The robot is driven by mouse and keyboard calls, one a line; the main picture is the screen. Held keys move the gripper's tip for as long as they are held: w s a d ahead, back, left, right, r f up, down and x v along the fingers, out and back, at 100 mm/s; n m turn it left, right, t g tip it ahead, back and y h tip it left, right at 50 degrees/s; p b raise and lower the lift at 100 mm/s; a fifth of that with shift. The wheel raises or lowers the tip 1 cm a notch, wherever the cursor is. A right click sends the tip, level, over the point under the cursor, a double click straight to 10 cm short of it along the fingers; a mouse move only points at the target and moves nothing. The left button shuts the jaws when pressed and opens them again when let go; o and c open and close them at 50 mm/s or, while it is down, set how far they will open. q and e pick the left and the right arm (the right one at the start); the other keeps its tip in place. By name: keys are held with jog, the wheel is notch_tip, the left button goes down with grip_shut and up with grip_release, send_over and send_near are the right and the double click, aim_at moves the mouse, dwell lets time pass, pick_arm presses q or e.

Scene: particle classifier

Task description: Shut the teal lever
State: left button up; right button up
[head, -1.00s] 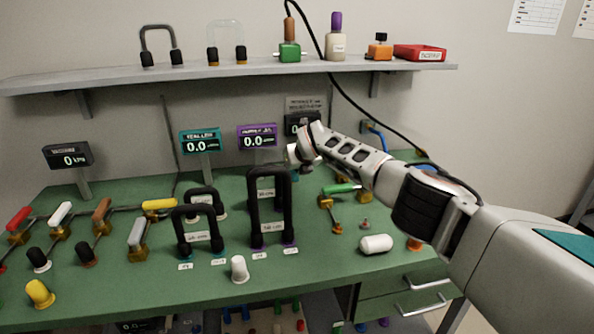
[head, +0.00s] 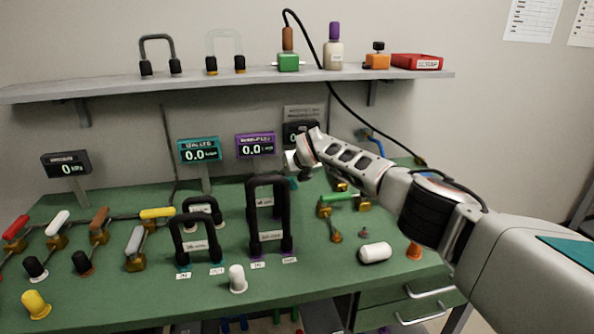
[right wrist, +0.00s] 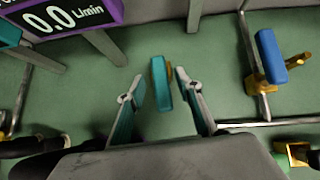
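The teal lever (right wrist: 160,84) shows in the right wrist view as a short teal handle on a brass-coloured valve body. It lies between the spread fingers of my right gripper (right wrist: 162,92), with a visible gap on each side. The gripper is open and points down at the lever; I cannot tell the height left between them. In the head view my right gripper (head: 294,172) is over the back of the green bench, behind the tall black handle. There the lever cannot be told apart from the teal fingers. My left gripper is not in view.
A blue lever (right wrist: 271,56) stands right of the teal one, with pipes around it. A tall black handle (head: 269,215) stands in front of my right gripper. A purple display (head: 256,145) stands behind to the left. A white cylinder (head: 375,253) lies near my forearm.

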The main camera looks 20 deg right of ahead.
jog(key=shift+v, duration=1.3)
jog(key=v, duration=0.8)
jog(key=shift+s, duration=0.4)
jog(key=shift+r, duration=0.1)
